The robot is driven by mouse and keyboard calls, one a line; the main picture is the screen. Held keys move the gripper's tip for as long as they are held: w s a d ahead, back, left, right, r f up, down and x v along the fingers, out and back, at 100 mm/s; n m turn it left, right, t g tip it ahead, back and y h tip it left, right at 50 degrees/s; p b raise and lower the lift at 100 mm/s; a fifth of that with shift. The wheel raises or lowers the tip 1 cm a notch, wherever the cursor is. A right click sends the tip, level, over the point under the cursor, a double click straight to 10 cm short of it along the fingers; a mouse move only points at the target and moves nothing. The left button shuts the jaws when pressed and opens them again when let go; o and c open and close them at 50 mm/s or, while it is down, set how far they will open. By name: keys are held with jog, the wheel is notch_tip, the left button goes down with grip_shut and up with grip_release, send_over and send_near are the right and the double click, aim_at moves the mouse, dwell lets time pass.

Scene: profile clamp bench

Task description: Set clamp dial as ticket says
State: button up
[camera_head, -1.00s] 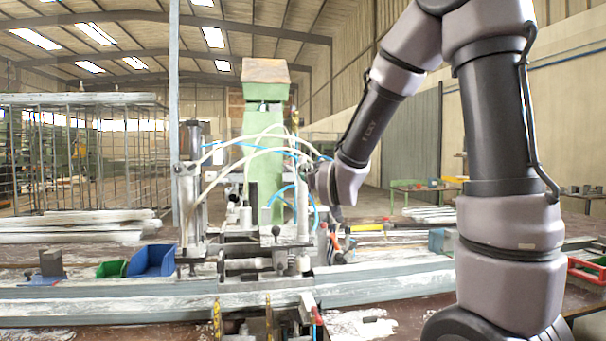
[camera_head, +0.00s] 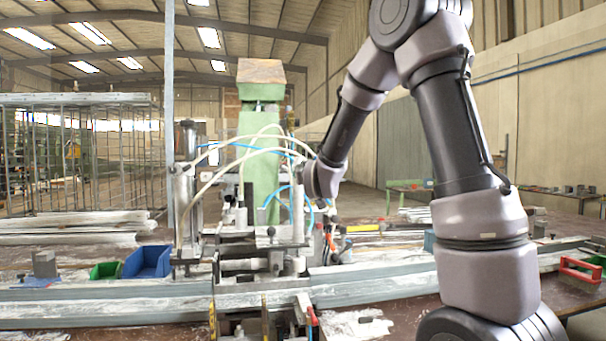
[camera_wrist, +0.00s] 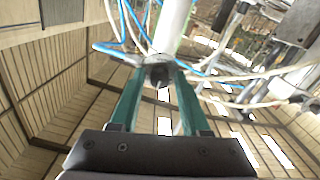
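A dark round knob (camera_wrist: 158,74) on the end of a pale cylinder (camera_wrist: 172,28) shows in the wrist view; it may be the clamp dial. My gripper (camera_wrist: 158,80) has two long green fingers set apart, with the knob between or just beyond their tips. I cannot tell whether they touch it. No marks on the knob can be read. In the head view my gripper's end is hidden behind my wrist, beside the clamp machine (camera_head: 270,238). No ticket can be made out.
White and blue hoses arch close around the knob (camera_wrist: 215,76). A blue bin (camera_head: 148,262) and a green bin (camera_head: 105,271) stand left of the machine. Long profiles (camera_head: 110,311) lie along the bench. A red-handled item (camera_head: 580,268) is at the right.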

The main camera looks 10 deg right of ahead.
grip_shut()
jog(key=shift+n, duration=0.3)
jog(key=n, duration=1.1)
jog(key=shift+n, duration=0.3)
dwell(0.3)
jog(key=shift+o, duration=2.2)
grip_release()
